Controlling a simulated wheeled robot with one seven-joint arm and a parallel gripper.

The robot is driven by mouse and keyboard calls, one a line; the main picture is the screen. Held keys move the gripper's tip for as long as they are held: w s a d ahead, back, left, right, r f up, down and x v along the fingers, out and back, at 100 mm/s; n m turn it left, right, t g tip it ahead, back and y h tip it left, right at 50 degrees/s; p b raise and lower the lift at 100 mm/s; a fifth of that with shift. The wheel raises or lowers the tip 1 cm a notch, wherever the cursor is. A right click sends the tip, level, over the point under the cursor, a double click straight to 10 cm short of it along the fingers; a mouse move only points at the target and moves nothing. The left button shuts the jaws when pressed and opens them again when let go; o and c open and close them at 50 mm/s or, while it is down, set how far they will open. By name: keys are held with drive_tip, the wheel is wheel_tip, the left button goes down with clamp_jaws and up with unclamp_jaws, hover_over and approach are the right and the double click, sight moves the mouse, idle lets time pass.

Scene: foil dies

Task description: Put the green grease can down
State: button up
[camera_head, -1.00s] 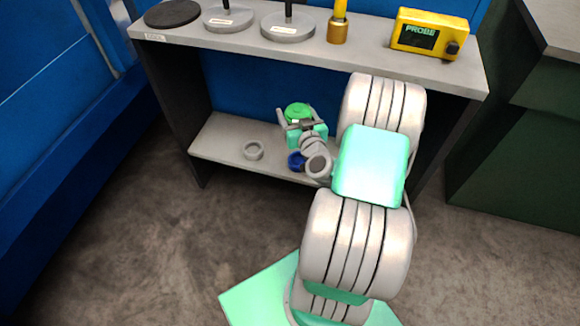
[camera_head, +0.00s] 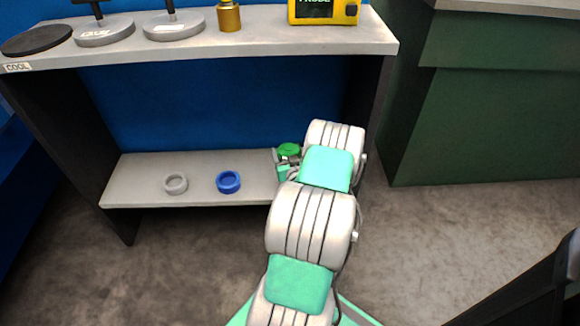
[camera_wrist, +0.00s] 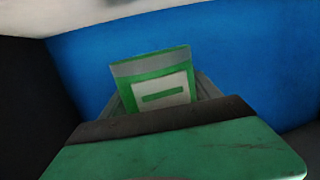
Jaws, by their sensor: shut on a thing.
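The green grease can (camera_head: 289,150) shows at the right part of the lower shelf (camera_head: 140,182), partly hidden by my arm. In the wrist view the can (camera_wrist: 152,78) is green with a grey band and a pale label, and it leans slightly. My gripper (camera_head: 281,166) is shut on the can, and in the wrist view the gripper (camera_wrist: 160,103) shows around its lower part. I cannot tell whether the can's base touches the shelf.
A grey ring (camera_head: 176,184) and a blue ring (camera_head: 228,182) lie on the lower shelf, with bare room around them. The upper shelf (camera_head: 270,42) holds discs with posts, a brass piece (camera_head: 229,17) and a yellow probe box (camera_head: 323,11). A dark side panel (camera_head: 369,105) stands right of my arm.

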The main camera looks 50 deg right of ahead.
drive_tip(key=d+f, duration=0.1)
drive_tip(key=d+f+b, duration=0.1)
drive_tip(key=f, duration=0.1)
drive_tip(key=d+f+b, duration=0.1)
drive_tip(key=d+f, duration=0.1)
drive_tip(key=shift+s+f, duration=0.15)
drive_tip(key=shift+f, duration=0.1)
drive_tip(key=shift+a+f+b, duration=0.1)
drive_tip(key=shift+f+b, duration=0.25)
drive_tip(key=shift+f, duration=0.9)
drive_tip(key=shift+f, duration=0.2)
drive_tip(key=o, duration=1.9)
drive_tip(key=shift+c, duration=0.2)
drive_tip(key=shift+r, duration=0.1)
drive_tip(key=shift+s+a+r, duration=0.1)
drive_tip(key=shift+s+a, duration=0.05)
drive_tip(key=shift+s, duration=0.05)
drive_tip(key=p+v, duration=0.2)
drive_tip(key=v, duration=0.9)
drive_tip(key=shift+s+a+r, duration=0.1)
drive_tip(key=shift+s+a, duration=0.1)
